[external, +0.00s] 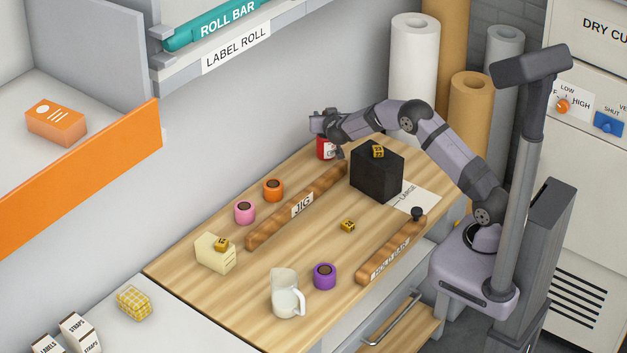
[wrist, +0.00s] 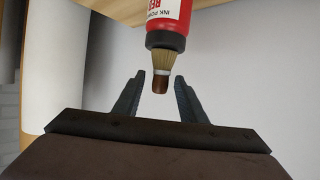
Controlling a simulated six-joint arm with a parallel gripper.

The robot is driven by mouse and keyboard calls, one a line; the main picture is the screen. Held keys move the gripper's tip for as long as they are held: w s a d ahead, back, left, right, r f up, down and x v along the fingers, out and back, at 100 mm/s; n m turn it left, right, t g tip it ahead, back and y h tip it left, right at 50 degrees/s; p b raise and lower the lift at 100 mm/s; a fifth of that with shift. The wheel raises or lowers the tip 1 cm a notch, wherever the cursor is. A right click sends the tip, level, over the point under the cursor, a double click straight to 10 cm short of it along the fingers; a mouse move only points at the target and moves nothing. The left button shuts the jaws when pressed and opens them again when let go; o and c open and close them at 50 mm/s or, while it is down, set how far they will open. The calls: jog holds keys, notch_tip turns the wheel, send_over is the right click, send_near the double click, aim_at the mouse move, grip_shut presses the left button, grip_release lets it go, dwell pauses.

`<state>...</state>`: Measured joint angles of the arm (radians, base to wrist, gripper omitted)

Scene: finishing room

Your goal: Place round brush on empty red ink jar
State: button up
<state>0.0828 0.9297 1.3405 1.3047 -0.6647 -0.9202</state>
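The red ink jar (external: 324,149) stands at the far end of the bench, against the wall, partly hidden by my gripper (external: 322,125). In the wrist view the jar (wrist: 165,12) appears upside down at the top, with a black rim. The round brush (wrist: 161,65) meets that rim with its tan bristles; its dark handle points away from the jar. I cannot tell whether the bristles rest on the jar or go into it. My gripper (wrist: 158,75) is open, with a finger on each side of the brush and gaps visible on both sides.
A black block (external: 377,172) and a wooden jig bar (external: 297,205) lie near the jar. A white roll (external: 414,60) stands behind the bench.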

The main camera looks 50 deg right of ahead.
jog(key=b+v, duration=0.1)
jog(key=v, duration=1)
jog(key=shift+s+a+r, duration=0.1)
jog(key=shift+a+r, duration=0.05)
jog(key=shift+a, duration=0.05)
jog(key=s+a+f+n+y, duration=0.3)
jog(key=s+a+n+y, duration=0.45)
jog(key=a, duration=0.65)
jog(key=s+f+g, duration=0.2)
jog(key=s+g, duration=0.1)
jog(key=s, duration=0.7)
jog(key=s+f+n+g+y, duration=0.1)
jog(key=s+f+g, duration=0.1)
jog(key=s, duration=0.8)
jog(key=s+d+f+g+y, duration=0.1)
jog(key=s+f+g, duration=0.2)
jog(key=s, duration=0.7)
jog(key=shift+s+g, duration=0.4)
jog(key=shift+g, duration=0.4)
jog(key=shift+f+n, duration=0.1)
jog(key=shift+n, duration=0.15)
